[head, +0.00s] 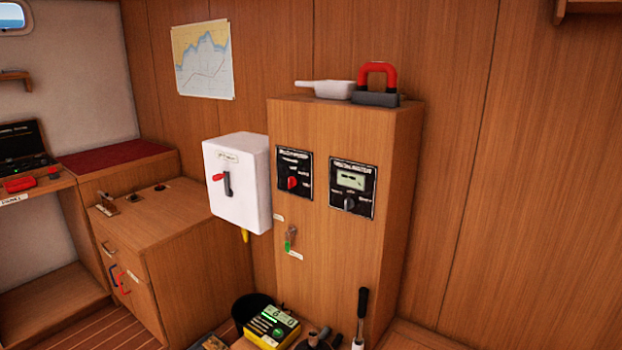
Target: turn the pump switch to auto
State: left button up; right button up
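A black panel with a red rotary knob (292,183) is on the front of the wooden cabinet (335,260); it looks like the pump switch. Its printed labels are too small to read, so I cannot tell the setting. To its right is a second black panel (352,187) with a pale display and a dark knob. To its left is a white box (245,175) with a red and dark lever. Neither of my grippers is in view.
A white scoop (325,88) and a red-handled dark object (377,82) sit on the cabinet top. A green-tagged key (290,238) hangs below the knob panel. A yellow-green device (271,327) and a black-handled tool (360,315) stand low in front.

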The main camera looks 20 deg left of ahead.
aim_at(293, 181)
jog(key=i+j+z, duration=0.1)
jog(key=j, duration=0.35)
jog(key=i+j, duration=0.2)
jog(key=j, duration=0.2)
jog(key=i+j+z, duration=0.15)
jog(key=j, duration=0.3)
jog(key=i+j, duration=0.15)
jog(key=j, duration=0.3)
jog(key=i+j+z, duration=0.15)
jog(key=j, duration=0.3)
jog(key=i+j, duration=0.1)
jog(key=j, duration=0.4)
jog(key=z, duration=0.05)
